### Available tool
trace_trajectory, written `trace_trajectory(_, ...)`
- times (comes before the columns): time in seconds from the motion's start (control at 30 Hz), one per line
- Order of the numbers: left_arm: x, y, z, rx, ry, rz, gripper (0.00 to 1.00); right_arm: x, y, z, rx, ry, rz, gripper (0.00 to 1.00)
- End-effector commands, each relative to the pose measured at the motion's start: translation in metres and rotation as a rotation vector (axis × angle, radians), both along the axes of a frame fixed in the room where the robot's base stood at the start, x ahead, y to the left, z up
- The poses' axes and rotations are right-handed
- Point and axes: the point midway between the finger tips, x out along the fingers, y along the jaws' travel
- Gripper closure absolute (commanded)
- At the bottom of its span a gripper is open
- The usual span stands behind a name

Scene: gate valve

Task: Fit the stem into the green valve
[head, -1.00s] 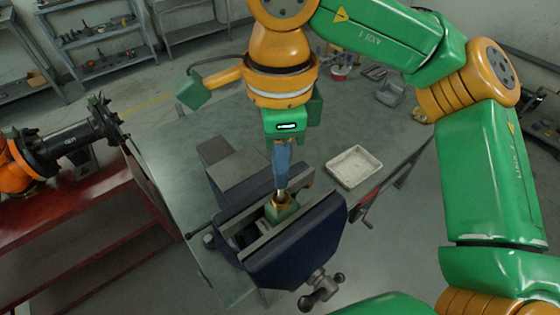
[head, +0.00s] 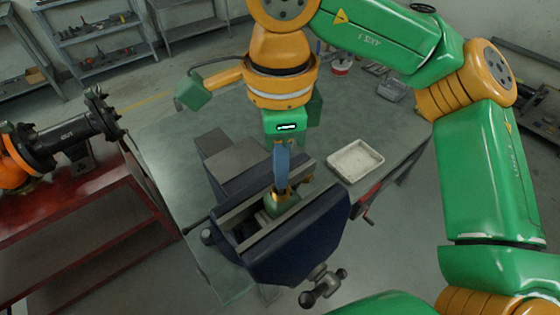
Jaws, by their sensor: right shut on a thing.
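My right gripper (head: 282,168) points down over the vise. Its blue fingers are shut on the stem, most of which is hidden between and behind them. The green valve (head: 284,205) is clamped upright between the vise jaws, and only its upper part shows. A brass-coloured piece (head: 274,194) shows at the valve's top, right below the fingertips. The stem's lower end is at or in the valve's mouth; I cannot tell how deep. My left gripper is not in view.
The dark blue vise (head: 295,248) stands at the front of the grey bench (head: 165,165). A white tray (head: 355,160) lies right of it. A red stand (head: 75,185) with an orange and black machine (head: 70,135) is at left. The bench left of the vise is clear.

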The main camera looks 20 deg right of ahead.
Motion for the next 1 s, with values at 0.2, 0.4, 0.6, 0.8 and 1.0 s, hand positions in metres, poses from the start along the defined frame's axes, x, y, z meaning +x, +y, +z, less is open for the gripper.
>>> trace_trajectory(0.2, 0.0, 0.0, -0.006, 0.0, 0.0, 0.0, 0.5, 0.0, 0.0, -0.007, 0.0, 0.0, 0.0, 1.0)
trace_trajectory(0.4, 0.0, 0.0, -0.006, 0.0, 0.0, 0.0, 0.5, 0.0, 0.0, -0.007, 0.0, 0.0, 0.0, 0.53)
trace_trajectory(0.6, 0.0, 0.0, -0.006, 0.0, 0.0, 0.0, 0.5, 0.0, 0.0, -0.007, 0.0, 0.0, 0.0, 0.51)
trace_trajectory(0.8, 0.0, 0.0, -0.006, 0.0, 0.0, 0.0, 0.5, 0.001, 0.0, 0.007, 0.0, -0.003, -0.003, 0.51)
trace_trajectory(1.0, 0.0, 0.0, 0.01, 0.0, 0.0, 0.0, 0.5, 0.0, 0.0, 0.055, -0.001, -0.003, -0.002, 0.51)
